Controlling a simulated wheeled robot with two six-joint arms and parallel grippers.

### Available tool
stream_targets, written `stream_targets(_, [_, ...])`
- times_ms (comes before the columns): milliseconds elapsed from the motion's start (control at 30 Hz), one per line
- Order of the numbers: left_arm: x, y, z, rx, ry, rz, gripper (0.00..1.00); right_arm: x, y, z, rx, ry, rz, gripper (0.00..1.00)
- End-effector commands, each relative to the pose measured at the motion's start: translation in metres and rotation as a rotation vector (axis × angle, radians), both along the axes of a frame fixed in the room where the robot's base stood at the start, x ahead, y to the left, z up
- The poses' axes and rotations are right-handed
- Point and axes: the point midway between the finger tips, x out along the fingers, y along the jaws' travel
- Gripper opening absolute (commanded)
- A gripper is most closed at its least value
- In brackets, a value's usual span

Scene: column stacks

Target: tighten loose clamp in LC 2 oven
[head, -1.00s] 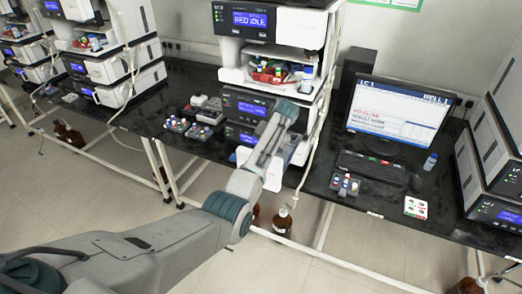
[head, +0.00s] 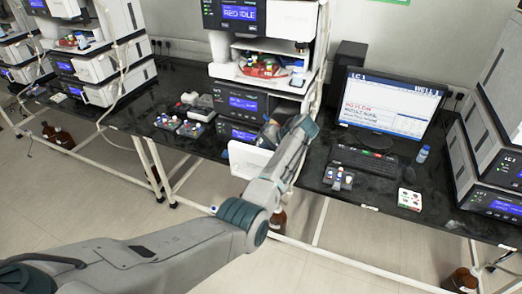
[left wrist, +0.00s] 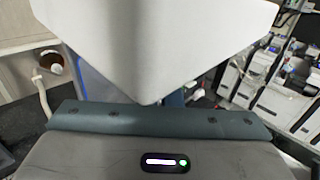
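My left arm reaches to the lower part of the middle instrument stack (head: 262,68). My left gripper (head: 271,132) is small and dark against the lower modules, partly behind my wrist; its fingers cannot be made out. A white panel (head: 245,160), which looks like an open oven door, stands out just below it. A large pale panel (left wrist: 155,45) fills the upper middle of the left wrist view and hides most of what lies beyond. No clamp can be made out. I cannot read which stack is LC 2. My right gripper is not in view.
A monitor (head: 388,105) headed LC 1, a keyboard (head: 370,161) and a vial rack (head: 338,177) stand right of the stack. Small racks (head: 185,122) lie left of it. Another stack (head: 490,150) is at the far right. Brown bottles (head: 277,218) stand below the bench.

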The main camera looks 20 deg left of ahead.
Motion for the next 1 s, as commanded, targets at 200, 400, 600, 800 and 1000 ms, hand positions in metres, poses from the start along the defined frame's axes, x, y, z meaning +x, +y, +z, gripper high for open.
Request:
stream_targets(200, [0.000, 0.000, 0.000, 0.000, -0.001, -0.001, 0.00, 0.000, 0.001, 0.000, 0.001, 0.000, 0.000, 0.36])
stream_targets(400, [0.000, 0.000, 0.000, -0.001, -0.001, -0.001, 0.26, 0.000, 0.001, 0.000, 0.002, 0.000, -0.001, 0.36])
stream_targets(600, [0.000, 0.000, 0.000, -0.001, 0.000, 0.000, 0.26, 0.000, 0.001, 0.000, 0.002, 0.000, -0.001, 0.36])
stream_targets(800, [0.000, -0.012, 0.007, -0.002, -0.004, -0.001, 0.26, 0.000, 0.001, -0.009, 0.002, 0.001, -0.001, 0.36])
stream_targets(1000, [-0.001, -0.041, 0.034, -0.003, -0.005, -0.002, 0.26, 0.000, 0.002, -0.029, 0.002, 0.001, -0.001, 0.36])
